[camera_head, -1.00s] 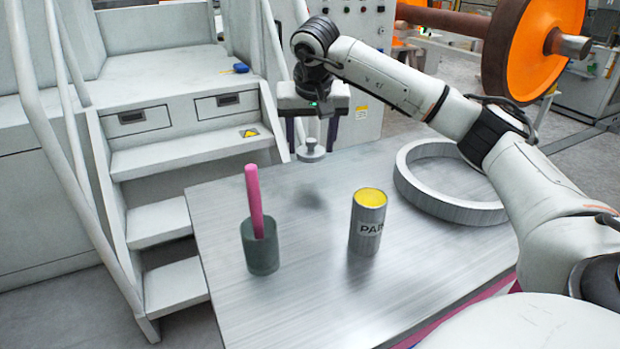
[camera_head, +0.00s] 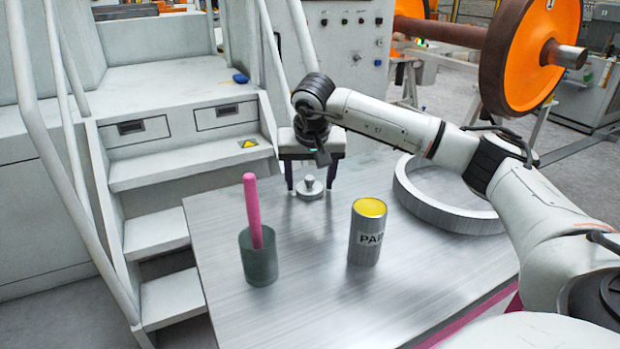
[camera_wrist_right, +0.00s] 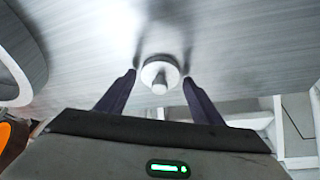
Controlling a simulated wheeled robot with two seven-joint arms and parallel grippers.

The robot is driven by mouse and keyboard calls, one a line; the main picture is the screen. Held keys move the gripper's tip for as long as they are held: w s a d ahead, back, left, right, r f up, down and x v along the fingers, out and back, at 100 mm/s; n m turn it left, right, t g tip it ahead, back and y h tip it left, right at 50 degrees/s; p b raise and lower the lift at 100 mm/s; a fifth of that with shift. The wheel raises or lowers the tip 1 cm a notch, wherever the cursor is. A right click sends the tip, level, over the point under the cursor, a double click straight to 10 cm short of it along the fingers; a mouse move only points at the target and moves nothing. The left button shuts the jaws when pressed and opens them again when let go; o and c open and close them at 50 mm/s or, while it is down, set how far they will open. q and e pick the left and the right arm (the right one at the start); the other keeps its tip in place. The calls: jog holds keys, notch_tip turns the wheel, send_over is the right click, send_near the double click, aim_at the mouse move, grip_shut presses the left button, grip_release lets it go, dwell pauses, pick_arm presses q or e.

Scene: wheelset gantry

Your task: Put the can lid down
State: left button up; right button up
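The can lid (camera_head: 310,188) is a small grey disc with a knob on top. It appears to lie flat on the metal table, knob up, near the far edge. My right gripper (camera_head: 310,186) is just above it, pointing down, its dark fingers spread. In the right wrist view the lid (camera_wrist_right: 160,72) sits between the open fingertips (camera_wrist_right: 160,77), with gaps at both sides. The paint can (camera_head: 367,232) stands upright and open, with yellow paint showing. My left gripper is not in view.
A dark green cup (camera_head: 259,258) with a pink stick (camera_head: 252,210) stands front left on the table (camera_head: 315,300). A large grey ring (camera_head: 450,212) lies at the right under my right arm. White steps (camera_head: 190,165) rise beyond the table's left side.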

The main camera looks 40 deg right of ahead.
jog(key=shift+o, duration=1.2)
jog(key=shift+r, duration=0.2)
jog(key=p+v, duration=0.1)
jog(key=v, duration=1.1)
